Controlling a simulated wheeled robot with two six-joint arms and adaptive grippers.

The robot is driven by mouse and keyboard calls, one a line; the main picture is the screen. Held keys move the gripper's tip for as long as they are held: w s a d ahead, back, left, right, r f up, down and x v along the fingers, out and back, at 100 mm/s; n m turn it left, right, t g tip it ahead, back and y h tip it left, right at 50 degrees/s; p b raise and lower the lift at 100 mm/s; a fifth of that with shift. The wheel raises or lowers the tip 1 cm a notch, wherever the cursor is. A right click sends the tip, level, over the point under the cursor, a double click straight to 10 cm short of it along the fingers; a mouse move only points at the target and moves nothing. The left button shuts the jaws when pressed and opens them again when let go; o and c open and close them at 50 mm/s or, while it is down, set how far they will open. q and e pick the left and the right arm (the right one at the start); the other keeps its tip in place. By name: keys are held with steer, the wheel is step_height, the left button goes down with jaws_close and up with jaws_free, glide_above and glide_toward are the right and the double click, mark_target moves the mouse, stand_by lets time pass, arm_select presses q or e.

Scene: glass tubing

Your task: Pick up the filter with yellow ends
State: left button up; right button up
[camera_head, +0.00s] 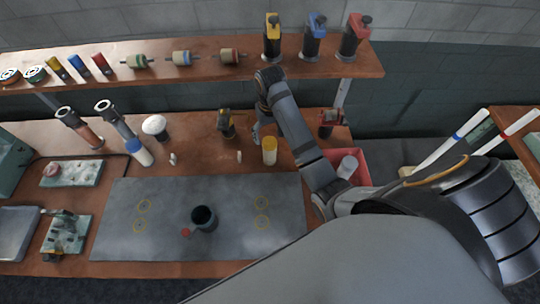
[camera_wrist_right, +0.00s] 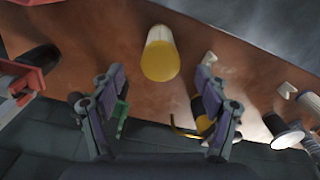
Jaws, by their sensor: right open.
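The filter with yellow ends (camera_head: 269,150) stands upright on the wooden bench, just behind the grey mat. It has a pale body and a yellow top. In the right wrist view the filter (camera_wrist_right: 160,58) appears just beyond the fingertips, roughly centred between them. My right gripper (camera_head: 258,130) is beside and behind the filter, under the shelf front. In the right wrist view my right gripper (camera_wrist_right: 160,78) is open and empty, its fingers spread apart. My left gripper is not in view.
A black and yellow tool (camera_head: 227,124) stands left of my right gripper. A red tool (camera_head: 327,122) and a red bin (camera_head: 362,170) are to the right. The shelf (camera_head: 210,68) overhangs the bench's back. The grey mat (camera_head: 160,205) holds a dark cup (camera_head: 204,218).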

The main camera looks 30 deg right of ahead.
mark_target(269, 141)
steer(key=shift+w+f, duration=0.2)
steer(key=shift+f, duration=0.9)
steer(key=shift+f+p, duration=0.3)
steer(key=shift+p, duration=0.5)
step_height(269, 141, down, 2)
steer(key=shift+f, duration=0.2)
steer(key=shift+w+f, duration=0.1)
steer(key=shift+f, duration=0.1)
steer(key=c, duration=1.5)
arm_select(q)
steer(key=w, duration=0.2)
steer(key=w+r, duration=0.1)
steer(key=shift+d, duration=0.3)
arm_select(e)
steer(key=shift+r, duration=0.1)
